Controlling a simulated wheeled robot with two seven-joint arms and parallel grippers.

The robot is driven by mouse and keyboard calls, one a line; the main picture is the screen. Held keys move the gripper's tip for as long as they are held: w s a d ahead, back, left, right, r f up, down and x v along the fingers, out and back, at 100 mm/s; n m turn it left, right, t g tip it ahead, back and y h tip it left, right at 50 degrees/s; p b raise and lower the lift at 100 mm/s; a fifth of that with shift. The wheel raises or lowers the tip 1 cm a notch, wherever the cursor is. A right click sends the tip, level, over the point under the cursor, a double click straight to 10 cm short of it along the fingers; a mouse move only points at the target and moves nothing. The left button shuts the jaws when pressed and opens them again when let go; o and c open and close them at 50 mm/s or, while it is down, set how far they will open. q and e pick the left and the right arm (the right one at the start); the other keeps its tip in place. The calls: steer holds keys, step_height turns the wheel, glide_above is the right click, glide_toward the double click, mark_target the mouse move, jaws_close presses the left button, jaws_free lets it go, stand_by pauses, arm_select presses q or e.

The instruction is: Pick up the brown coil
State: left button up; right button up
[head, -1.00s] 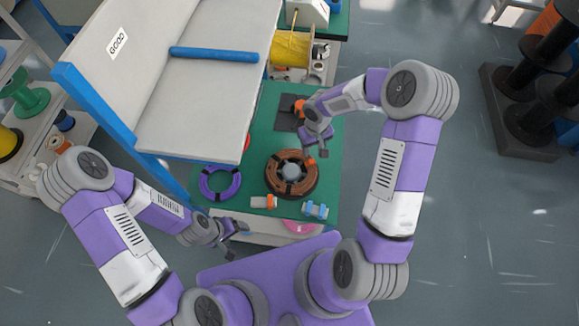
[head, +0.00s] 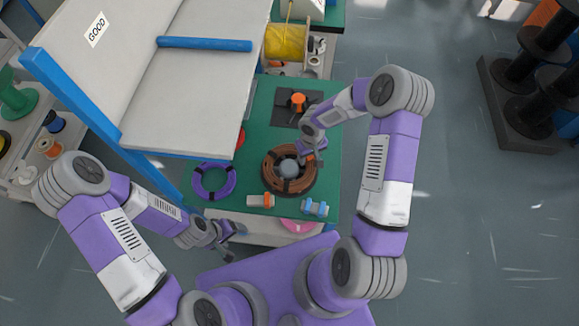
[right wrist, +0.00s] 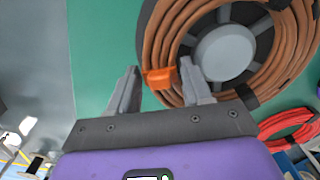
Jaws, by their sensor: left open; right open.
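The brown coil (head: 272,177) lies on the green table top (head: 328,172) around a dark spool with a grey hub (head: 289,168). In the right wrist view the coil (right wrist: 163,45) fills the upper right, with black bands and an orange clip (right wrist: 160,78) on its rim. My right gripper (head: 311,158) is over the coil's upper right edge. In the right wrist view its open fingers (right wrist: 160,78) stand apart on either side of the orange clip; I cannot tell whether they touch the coil. My left gripper (head: 232,229) is open and empty at the table's front left.
A purple coil (head: 201,184) lies left of the brown coil. An orange and white part (head: 261,200) and a blue part (head: 315,208) lie in front. A dark plate with an orange-topped part (head: 298,103) is behind. A grey shelf (head: 200,90) overhangs the table's left.

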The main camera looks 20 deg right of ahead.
steer(key=shift+f, duration=0.1)
jaws_close()
stand_by(0.3)
